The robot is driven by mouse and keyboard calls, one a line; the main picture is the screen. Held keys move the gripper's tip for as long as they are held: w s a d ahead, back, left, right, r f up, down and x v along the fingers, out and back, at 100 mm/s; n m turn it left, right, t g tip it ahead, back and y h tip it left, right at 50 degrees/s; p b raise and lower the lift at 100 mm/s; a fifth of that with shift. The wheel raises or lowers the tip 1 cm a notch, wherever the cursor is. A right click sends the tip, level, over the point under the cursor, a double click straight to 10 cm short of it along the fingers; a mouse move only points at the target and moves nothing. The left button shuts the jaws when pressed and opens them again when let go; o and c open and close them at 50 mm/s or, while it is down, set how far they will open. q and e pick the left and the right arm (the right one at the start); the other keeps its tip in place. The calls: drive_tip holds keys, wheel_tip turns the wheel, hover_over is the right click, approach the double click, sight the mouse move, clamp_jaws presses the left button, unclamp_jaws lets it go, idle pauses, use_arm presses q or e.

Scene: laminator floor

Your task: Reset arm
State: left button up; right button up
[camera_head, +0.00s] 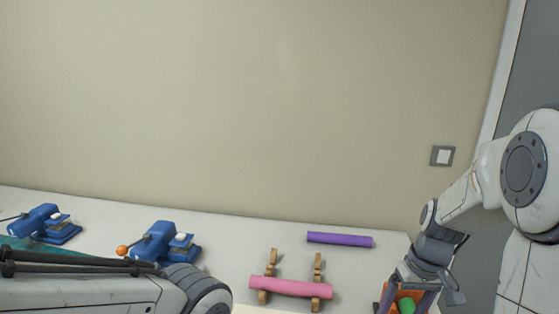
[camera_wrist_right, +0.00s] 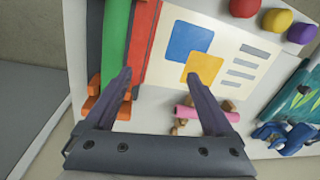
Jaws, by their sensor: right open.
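My right arm comes in from the right in the head view, with its gripper (camera_head: 406,297) low over the table's right end. In the right wrist view the gripper (camera_wrist_right: 158,78) is open, with nothing held between its fingers. A green roll (camera_wrist_right: 115,45) lies below and beside the left finger, which partly covers it.
A pink roll (camera_head: 290,287) rests across two wooden stands (camera_head: 318,265); a purple roll (camera_head: 340,239) lies behind. Blue machines (camera_head: 165,243) (camera_head: 45,222) stand at left. Bare table (camera_head: 225,265) shows between machines and rolls.

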drive_tip(key=s+a+r+n, duration=0.1)
drive_tip(key=s+a+n, duration=0.1)
drive_tip(key=a, duration=0.5)
drive_tip(key=s+a+r+n, duration=0.2)
drive_tip(key=s+a, duration=0.1)
drive_tip(key=a, duration=0.5)
drive_tip(key=s+a+n, duration=0.4)
drive_tip(key=s+a, duration=0.4)
drive_tip(key=s, duration=0.3)
drive_tip(key=shift+s+a+r, duration=0.2)
drive_tip(key=shift+s+r, duration=0.05)
drive_tip(key=shift+r, duration=0.1)
